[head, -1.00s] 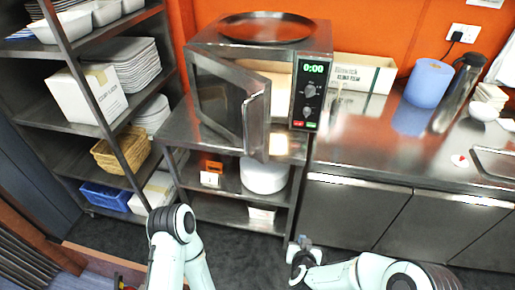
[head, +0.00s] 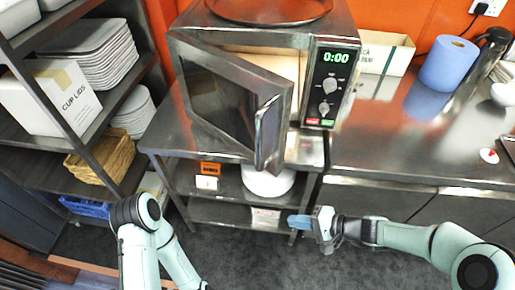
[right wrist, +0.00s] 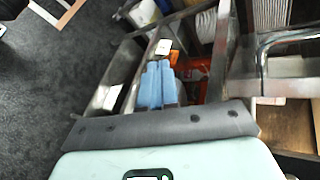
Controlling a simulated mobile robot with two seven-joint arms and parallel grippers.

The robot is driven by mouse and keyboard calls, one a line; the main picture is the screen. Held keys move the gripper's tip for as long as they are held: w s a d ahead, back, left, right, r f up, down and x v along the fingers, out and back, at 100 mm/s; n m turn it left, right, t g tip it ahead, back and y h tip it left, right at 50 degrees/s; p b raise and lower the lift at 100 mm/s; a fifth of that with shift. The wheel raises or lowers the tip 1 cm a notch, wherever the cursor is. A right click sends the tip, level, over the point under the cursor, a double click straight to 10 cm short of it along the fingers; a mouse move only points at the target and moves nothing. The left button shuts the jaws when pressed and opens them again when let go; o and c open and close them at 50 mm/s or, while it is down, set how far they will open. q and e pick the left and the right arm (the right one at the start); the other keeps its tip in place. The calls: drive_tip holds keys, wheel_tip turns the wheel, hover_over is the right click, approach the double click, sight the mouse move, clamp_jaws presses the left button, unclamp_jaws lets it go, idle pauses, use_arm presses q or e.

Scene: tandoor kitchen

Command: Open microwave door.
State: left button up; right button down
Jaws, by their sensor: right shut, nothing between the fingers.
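The steel microwave (head: 318,42) stands on a steel table. Its door (head: 225,95) is hinged at the left and stands partly open, swung out toward me, so part of the lit interior shows. The vertical handle (head: 267,130) is on the door's free edge. My right gripper (head: 298,221) is low in front of the table, below and to the right of the handle and apart from it. Its blue fingers are shut and empty; they also show in the right wrist view (right wrist: 156,86). My left arm shows at the lower left, but its gripper is out of view.
A round tray (head: 270,10) lies on the microwave. White plates (head: 268,182) sit on the shelf below. A shelf rack with a cup lids box (head: 50,100) stands at the left. The steel counter (head: 410,150) at right holds a blue roll (head: 449,64). Dark floor lies in front.

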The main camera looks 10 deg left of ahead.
drive_tip(key=w+r+n+t+y, duration=0.1)
drive_tip(key=w+r+t+y, duration=0.1)
drive_tip(key=r, duration=0.7)
drive_tip(key=w+r+n+t+y, duration=0.1)
drive_tip(key=w+r+t+y, duration=0.15)
drive_tip(key=r, duration=0.55)
use_arm(q)
drive_tip(key=shift+w+d+r+p, duration=0.1)
drive_tip(key=shift+w+r+p, duration=0.05)
drive_tip(key=shift+r+p, duration=0.55)
use_arm(e)
drive_tip(key=x, duration=1)
drive_tip(key=shift+s+g, duration=0.3)
drive_tip(key=shift+g, duration=0.05)
use_arm(q)
drive_tip(key=shift+s+d+f, duration=0.25)
drive_tip(key=shift+s+d, duration=0.05)
drive_tip(key=shift+s, duration=0.1)
use_arm(e)
drive_tip(key=shift+s+a, duration=0.5)
drive_tip(key=shift+a, duration=0.1)
